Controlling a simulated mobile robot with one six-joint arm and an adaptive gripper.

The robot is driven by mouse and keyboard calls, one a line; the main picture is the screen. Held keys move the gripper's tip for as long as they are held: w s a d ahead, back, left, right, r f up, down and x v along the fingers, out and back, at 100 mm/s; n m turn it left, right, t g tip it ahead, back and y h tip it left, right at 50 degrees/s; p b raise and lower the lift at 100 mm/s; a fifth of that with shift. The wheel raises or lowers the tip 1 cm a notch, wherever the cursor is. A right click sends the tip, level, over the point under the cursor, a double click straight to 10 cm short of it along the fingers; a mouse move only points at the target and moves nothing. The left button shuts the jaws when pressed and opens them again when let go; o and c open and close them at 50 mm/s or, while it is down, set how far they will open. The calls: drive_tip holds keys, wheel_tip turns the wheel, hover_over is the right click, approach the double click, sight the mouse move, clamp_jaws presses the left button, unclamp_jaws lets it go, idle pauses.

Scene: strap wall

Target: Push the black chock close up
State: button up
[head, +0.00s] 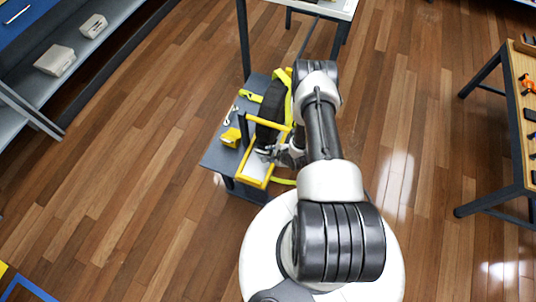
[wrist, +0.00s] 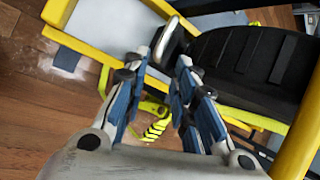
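A large black ribbed body, which looks like a wheel (head: 270,106), stands on the grey low bench (head: 218,157) in the head view, with yellow straps by it. Its black ribbed surface (wrist: 245,58) fills the upper right of the wrist view. I cannot pick out a separate black chock with certainty; a small dark upright piece (head: 243,126) stands left of the wheel. My gripper (head: 275,153) is low at the wheel's near side, beside the yellow frame (head: 252,168). In the wrist view my gripper (wrist: 168,62) has its fingers apart, with a grey metal loop (wrist: 168,38) just beyond the tips.
A yellow block (head: 231,137) and small metal parts lie on the bench's left side. A yellow strap (wrist: 157,128) shows below, between my fingers. A table with tools (head: 522,110) stands at right and shelves (head: 70,75) at upper left.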

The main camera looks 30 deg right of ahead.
sight(267, 152)
drive_tip(key=b+x, duration=0.2)
drive_tip(key=x, duration=0.4)
drive_tip(key=shift+f, duration=0.1)
drive_tip(key=shift+c, duration=0.4)
clamp_jaws()
